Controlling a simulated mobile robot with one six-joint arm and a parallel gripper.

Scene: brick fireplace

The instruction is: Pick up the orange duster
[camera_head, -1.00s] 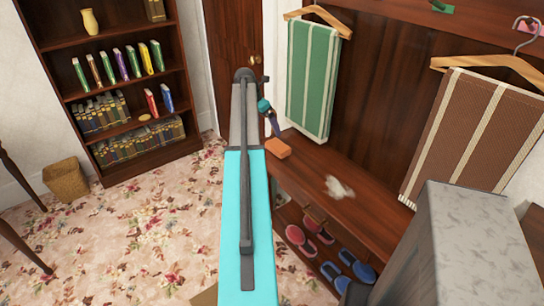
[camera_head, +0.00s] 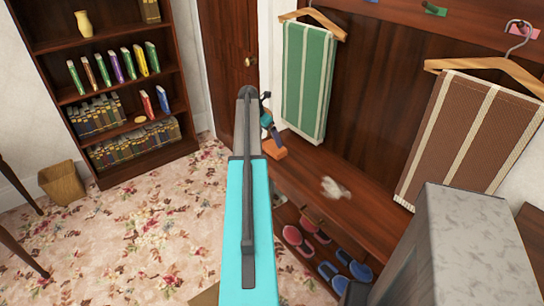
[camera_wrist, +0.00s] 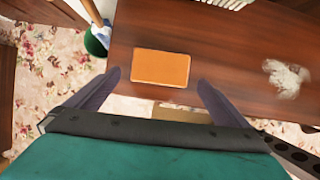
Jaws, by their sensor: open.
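The orange duster is a flat rectangular block (camera_wrist: 160,68) lying on the dark wooden bench top (camera_wrist: 225,45). In the wrist view it is between my gripper's two fingers and slightly ahead of them, with a gap on each side. My gripper (camera_wrist: 157,82) is open and empty. In the head view the duster (camera_head: 274,152) is on the far end of the bench, partly hidden by my arm and gripper (camera_head: 274,138), which is just above it. I cannot tell the exact height between them.
A whitish fluffy clump (camera_head: 335,188) lies on the bench, to the duster's right. A green striped towel (camera_head: 307,80) and a brown striped one (camera_head: 443,140) hang behind. Slippers (camera_head: 300,240) sit below the bench. A bookcase (camera_head: 125,88) stands at left.

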